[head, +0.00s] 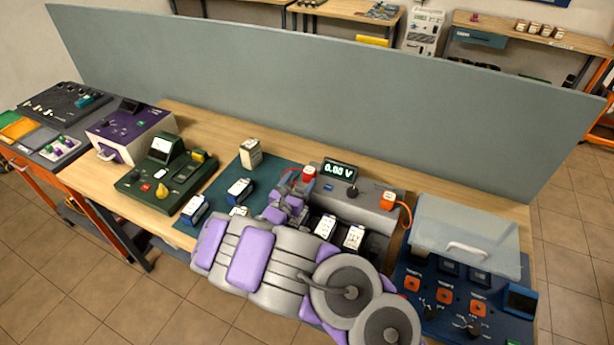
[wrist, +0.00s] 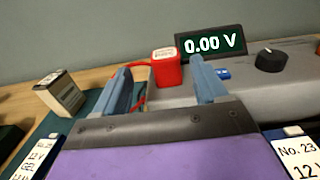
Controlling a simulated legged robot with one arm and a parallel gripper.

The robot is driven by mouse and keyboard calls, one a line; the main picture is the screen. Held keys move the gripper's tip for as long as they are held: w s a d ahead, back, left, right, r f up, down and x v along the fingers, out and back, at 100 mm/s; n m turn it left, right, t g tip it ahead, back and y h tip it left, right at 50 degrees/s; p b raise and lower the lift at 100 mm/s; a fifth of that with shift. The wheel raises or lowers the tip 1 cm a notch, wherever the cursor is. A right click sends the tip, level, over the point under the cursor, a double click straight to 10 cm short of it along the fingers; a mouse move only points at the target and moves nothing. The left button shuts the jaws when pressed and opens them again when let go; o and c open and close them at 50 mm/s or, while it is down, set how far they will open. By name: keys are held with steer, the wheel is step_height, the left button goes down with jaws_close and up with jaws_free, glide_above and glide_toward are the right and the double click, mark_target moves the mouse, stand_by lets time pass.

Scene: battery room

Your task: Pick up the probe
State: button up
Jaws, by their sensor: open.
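A red probe (wrist: 167,70) with a red cable stands at the left end of the grey tester, left of its display reading 0.00 V (wrist: 213,42). It also shows in the head view (head: 309,174). My gripper (wrist: 160,72) is open and empty, its two blue fingers pointing toward the probe. In the wrist view the probe appears between the fingertips and seems to lie beyond them; the exact gap is unclear. In the head view my gripper (head: 292,200) is just left of and in front of the probe. A second, orange-red probe (head: 388,200) with a cable sits at the tester's right end.
Labelled batteries (head: 240,190) lie on the dark green mat (head: 222,193), and others stand in front of the tester (head: 360,193). A tall grey-green partition (head: 320,85) closes off the back.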

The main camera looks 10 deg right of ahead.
mark_target(305, 174)
steer(key=x, duration=0.3)
steer(key=d+b+x, duration=0.1)
steer(key=x, duration=0.1)
steer(key=shift+s+d, duration=0.1)
steer(key=shift+d, duration=0.05)
steer(key=shift+a, duration=0.35)
steer(key=shift+c, duration=0.4)
steer(key=shift+a, duration=0.3)
steer(key=c, duration=0.3)
steer(key=shift+d, duration=0.4)
steer(key=c, duration=0.7)
steer(key=shift+a, duration=0.15)
